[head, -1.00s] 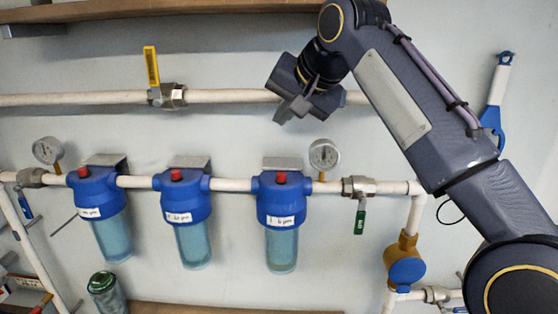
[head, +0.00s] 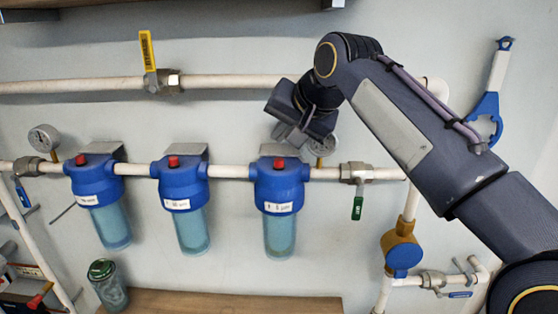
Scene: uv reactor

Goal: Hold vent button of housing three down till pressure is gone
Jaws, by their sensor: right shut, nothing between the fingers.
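Three blue filter housings with clear blue bowls hang in a row on a white pipe. The rightmost housing (head: 280,190) has a label that seems to end in "µm" and a red vent button (head: 279,163) on top. The middle housing (head: 180,187) and the left housing (head: 93,181) have red buttons too. My right gripper (head: 283,138) is shut and empty. It appears just above the rightmost red button, with a small gap in the picture. The gauge (head: 323,146) beside this housing is mostly hidden behind my gripper. My left gripper is not in view.
A left gauge (head: 43,138) stands on the pipe. A yellow-handled valve (head: 148,52) sits on the upper pipe, and a green-handled valve (head: 358,206) is right of the housings. A blue wrench (head: 487,105) hangs on the wall. A glass jar (head: 107,287) stands below.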

